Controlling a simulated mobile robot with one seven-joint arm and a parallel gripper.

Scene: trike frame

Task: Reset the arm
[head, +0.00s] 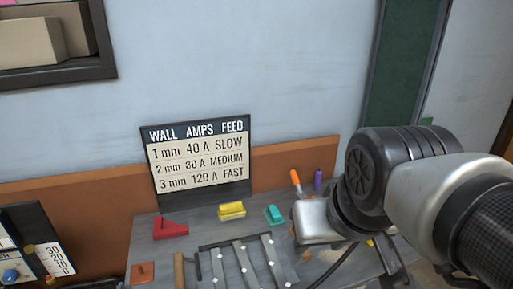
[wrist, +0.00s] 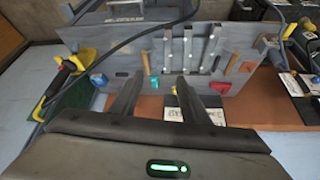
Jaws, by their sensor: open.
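My gripper (wrist: 160,80) shows in the wrist view with its two dark fingers spread apart and nothing between them. It is over the workbench area, which appears upside down in that view. In the head view my arm comes in from the right, and the gripper itself is not visible there. The workbench (head: 150,262) holds a rack of metal bars (head: 245,265), which also shows in the wrist view (wrist: 188,48). No object is in contact with the fingers as far as I can see.
A welding chart sign (head: 200,160) stands at the bench's back. A red block (head: 170,228), yellow block (head: 231,210), teal block (head: 274,214) and orange-handled tool (head: 296,182) lie near it. A control panel (head: 35,255) is at left.

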